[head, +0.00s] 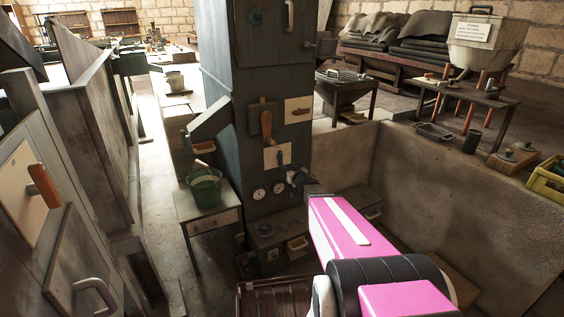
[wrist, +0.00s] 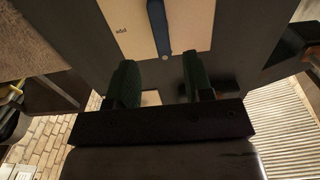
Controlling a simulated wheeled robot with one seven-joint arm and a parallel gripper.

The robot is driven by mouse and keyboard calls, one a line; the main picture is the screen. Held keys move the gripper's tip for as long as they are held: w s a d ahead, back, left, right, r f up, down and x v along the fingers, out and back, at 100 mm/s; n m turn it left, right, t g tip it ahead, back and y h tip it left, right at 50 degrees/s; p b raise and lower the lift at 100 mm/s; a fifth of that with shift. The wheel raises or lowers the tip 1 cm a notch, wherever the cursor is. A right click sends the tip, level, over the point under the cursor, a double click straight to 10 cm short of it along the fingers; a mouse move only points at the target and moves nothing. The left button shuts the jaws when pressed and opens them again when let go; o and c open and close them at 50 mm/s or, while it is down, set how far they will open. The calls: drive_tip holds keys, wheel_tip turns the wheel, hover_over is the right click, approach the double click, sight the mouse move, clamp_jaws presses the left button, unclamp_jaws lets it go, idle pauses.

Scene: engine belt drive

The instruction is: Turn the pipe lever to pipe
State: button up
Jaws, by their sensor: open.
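The pipe lever (head: 281,158) is a small dark blue handle on a beige plate (head: 268,164) on the front of the tall dark column. In the wrist view the blue lever (wrist: 158,28) runs down the beige plate (wrist: 190,22), its end near the plate's lower edge. A small label, which looks upside down, is on the plate left of the lever. My gripper (wrist: 160,64) is open and empty, with its two green-padded fingers on either side below the lever's end. In the head view my gripper (head: 294,179) is just below and right of the plate, small and dark.
A plate with an orange-handled lever (head: 266,123) and another beige plate (head: 298,110) are above. Two round gauges (head: 259,194) are below. A green bucket (head: 205,188) stands on a small table at left. A low wall (head: 460,200) stands at right.

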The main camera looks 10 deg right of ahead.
sight(281, 160)
drive_tip(key=x, duration=0.8)
drive_tip(key=shift+f, duration=0.1)
clamp_jaws()
